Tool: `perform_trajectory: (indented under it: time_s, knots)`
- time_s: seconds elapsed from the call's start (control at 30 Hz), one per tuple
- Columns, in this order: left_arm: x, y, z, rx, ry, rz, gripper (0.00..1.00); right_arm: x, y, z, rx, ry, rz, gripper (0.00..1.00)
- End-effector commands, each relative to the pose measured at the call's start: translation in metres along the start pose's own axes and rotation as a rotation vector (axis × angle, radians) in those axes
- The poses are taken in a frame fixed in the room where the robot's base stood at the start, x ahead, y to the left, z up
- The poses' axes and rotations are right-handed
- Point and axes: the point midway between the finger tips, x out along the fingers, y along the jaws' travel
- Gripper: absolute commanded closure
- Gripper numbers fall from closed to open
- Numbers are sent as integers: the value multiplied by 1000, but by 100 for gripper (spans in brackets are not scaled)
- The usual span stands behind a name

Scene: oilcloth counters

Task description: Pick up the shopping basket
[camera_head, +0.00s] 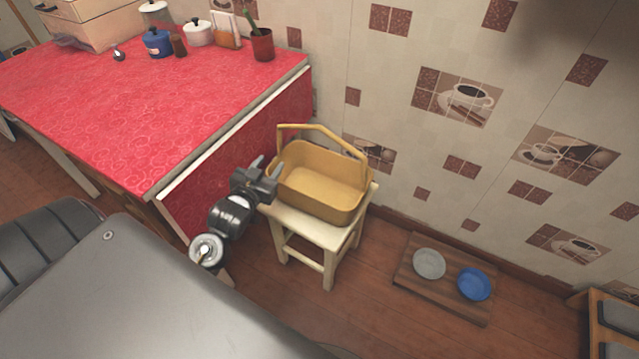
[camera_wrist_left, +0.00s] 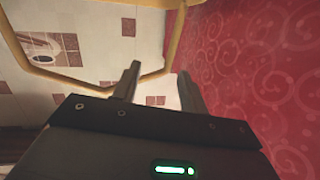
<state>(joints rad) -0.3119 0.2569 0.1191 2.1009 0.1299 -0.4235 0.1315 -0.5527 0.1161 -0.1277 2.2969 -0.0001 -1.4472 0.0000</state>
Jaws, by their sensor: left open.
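The yellow shopping basket (camera_head: 318,190) stands upright on a small cream stool, with its handle (camera_head: 300,127) raised. My left gripper (camera_head: 268,168) is open and empty at the basket's left end, close to its rim. In the left wrist view my left gripper (camera_wrist_left: 160,80) shows two spread fingers. The yellow handle (camera_wrist_left: 85,84) crosses that view as an angular loop, and part of it appears between the fingertips. I cannot tell whether it lies between them or beyond them. The basket's body is not clearly seen there. My right gripper is not in view.
The stool (camera_head: 330,240) stands against the tiled wall. A red counter (camera_head: 170,85) with a hanging side flap (camera_head: 240,150) is close on the left. A wooden board (camera_head: 420,283) with a grey bowl (camera_head: 429,263) and blue bowl (camera_head: 473,284) lies on the floor at right.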

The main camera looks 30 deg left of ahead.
Motion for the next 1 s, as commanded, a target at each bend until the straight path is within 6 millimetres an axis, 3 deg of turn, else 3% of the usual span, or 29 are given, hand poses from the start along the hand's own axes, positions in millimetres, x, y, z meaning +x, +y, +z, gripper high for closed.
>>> perform_trajectory:
  time_s: [0.1, 0.2, 0.37, 0.7, 1.0]
  knots:
    - [10, -16, -19, -2, 105, -25, 57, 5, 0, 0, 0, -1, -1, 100]
    - [13, -22, -25, -2, 140, -33, 57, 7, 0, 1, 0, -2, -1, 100]
    - [19, -22, -27, -2, 148, -33, 57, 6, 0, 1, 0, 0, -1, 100]
    - [65, -23, -33, -3, 146, -32, 57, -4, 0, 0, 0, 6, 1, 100]
    - [78, -22, -34, -3, 145, -32, 57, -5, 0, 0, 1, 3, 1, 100]
